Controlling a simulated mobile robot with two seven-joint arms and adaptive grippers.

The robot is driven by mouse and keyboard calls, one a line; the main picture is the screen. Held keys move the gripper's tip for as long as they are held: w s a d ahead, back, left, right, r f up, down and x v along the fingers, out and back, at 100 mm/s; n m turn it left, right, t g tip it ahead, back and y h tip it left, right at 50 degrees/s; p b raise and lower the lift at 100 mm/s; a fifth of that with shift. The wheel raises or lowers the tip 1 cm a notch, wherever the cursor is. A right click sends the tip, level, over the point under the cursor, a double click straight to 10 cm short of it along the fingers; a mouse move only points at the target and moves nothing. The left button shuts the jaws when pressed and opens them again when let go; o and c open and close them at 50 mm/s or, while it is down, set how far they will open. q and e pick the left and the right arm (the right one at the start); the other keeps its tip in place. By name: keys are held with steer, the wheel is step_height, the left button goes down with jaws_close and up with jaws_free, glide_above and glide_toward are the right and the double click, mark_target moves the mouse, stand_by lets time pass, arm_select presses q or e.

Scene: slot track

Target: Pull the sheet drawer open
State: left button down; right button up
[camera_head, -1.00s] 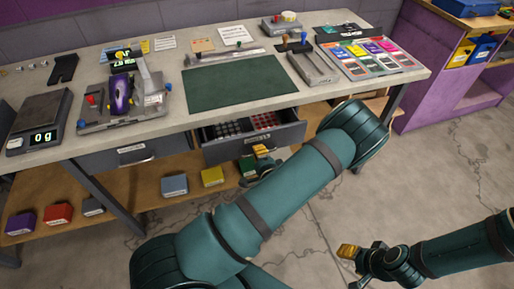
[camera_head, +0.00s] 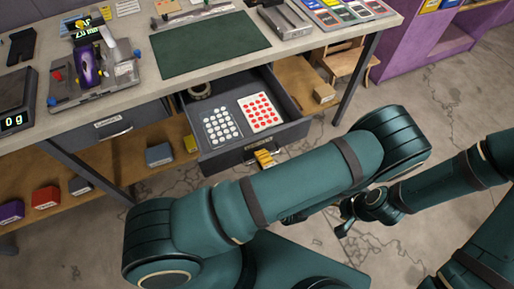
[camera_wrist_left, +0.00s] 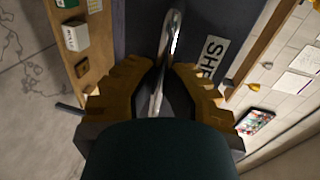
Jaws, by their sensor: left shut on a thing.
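The sheet drawer (camera_head: 290,136) under the bench stands well out, its inside in plain view. In it lie a sheet of white dots (camera_head: 221,126) and a sheet of red dots (camera_head: 261,112). My left gripper (camera_head: 264,158) is at the drawer front. In the left wrist view its yellow fingers (camera_wrist_left: 160,92) are shut on the metal drawer handle (camera_wrist_left: 171,38), beside a partly hidden label (camera_wrist_left: 213,56) reading "SHE". My right gripper (camera_head: 346,226) hangs over the floor at the right, away from the drawer; its fingers do not show clearly.
A tape roll (camera_head: 200,91) lies at the back of the drawer. A second, shut drawer (camera_head: 88,134) is to the left. The bench top holds a green mat (camera_head: 210,45) and a scale (camera_head: 14,112). A lower shelf (camera_head: 120,178) carries several small boxes.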

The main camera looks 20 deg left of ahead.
arm_select(q)
steer(key=shift+s+d, duration=0.1)
steer(key=shift+d, duration=0.05)
steer(key=c, duration=1)
jaws_free()
step_height(320, 180, up, 10)
steer(key=shift+r, duration=0.1)
steer(key=shift+s+d, duration=0.1)
